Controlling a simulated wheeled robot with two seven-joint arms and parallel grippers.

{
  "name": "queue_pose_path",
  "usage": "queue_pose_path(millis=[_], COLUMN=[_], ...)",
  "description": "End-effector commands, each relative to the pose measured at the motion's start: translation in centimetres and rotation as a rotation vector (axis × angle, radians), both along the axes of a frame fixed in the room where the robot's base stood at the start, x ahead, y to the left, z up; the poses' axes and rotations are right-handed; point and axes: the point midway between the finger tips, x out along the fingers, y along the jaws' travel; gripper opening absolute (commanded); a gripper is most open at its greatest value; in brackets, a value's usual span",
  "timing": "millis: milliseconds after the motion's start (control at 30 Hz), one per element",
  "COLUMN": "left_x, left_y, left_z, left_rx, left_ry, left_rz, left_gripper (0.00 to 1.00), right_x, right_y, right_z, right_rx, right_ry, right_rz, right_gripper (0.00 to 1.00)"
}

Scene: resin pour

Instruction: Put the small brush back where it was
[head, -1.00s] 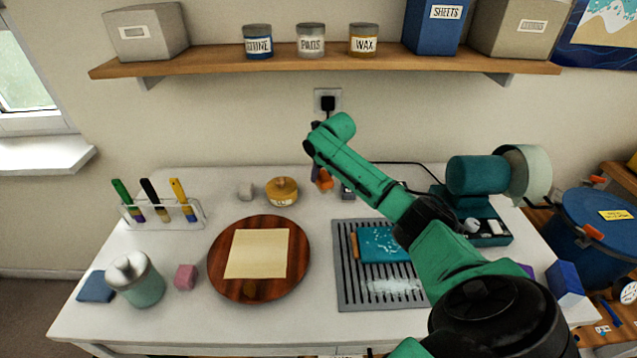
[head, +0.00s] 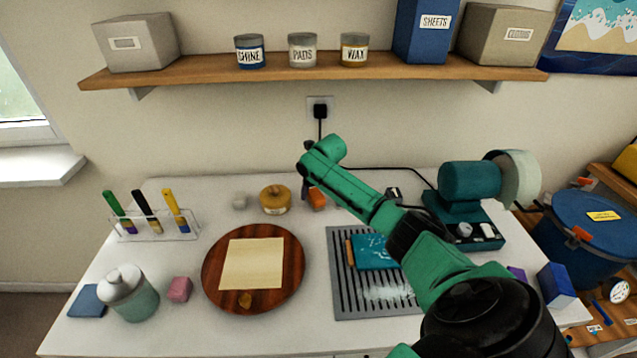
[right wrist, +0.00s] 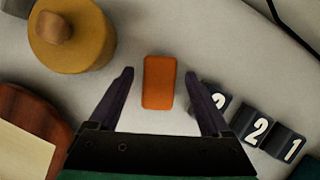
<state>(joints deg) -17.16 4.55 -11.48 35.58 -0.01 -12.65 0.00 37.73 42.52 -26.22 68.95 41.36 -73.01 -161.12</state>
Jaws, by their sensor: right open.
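Three brushes stand in a clear rack (head: 190,236) at the left of the table: a green-handled brush (head: 114,204), a black-handled brush (head: 143,203) and a yellow-handled brush (head: 172,202). I cannot tell which one is the small brush. My right gripper (right wrist: 160,76) is open, pointing down at the back of the table. In the right wrist view an orange block (right wrist: 158,84) lies between its fingers, with gaps on both sides. The block also shows in the head view (head: 317,199), partly behind my gripper. My left gripper is not in view.
A lidded yellow jar (head: 274,200) stands left of the orange block, and dark number blocks (right wrist: 257,130) lie right of it. A round wooden board (head: 212,280), a slotted grey tray (head: 340,290) and a teal machine (head: 468,190) take up the middle and right.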

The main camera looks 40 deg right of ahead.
Motion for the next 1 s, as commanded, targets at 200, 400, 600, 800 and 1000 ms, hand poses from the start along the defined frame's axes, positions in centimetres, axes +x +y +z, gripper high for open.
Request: queue_pose_path(millis=[200, 400, 600, 800, 1000], left_x=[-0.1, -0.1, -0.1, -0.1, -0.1], left_y=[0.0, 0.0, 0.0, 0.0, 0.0], left_z=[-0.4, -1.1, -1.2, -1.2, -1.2], left_rx=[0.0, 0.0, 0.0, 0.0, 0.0], left_ry=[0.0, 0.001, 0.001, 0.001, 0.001], left_rz=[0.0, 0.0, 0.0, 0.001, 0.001], left_gripper=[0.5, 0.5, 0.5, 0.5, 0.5], right_x=[-1.9, -3.5, -4.0, -4.0, -4.0], right_y=[0.4, 0.9, 1.1, 1.1, 1.1], right_z=[4.5, 8.6, 9.8, 9.8, 9.8], right_rx=[-0.006, -0.002, -0.001, 0.0, 0.0], right_ry=[-0.003, -0.002, 0.001, 0.001, 0.001], right_rz=[0.003, 0.001, 0.0, 0.0, 0.001], right_gripper=[0.82, 0.82, 0.82, 0.82, 0.82])
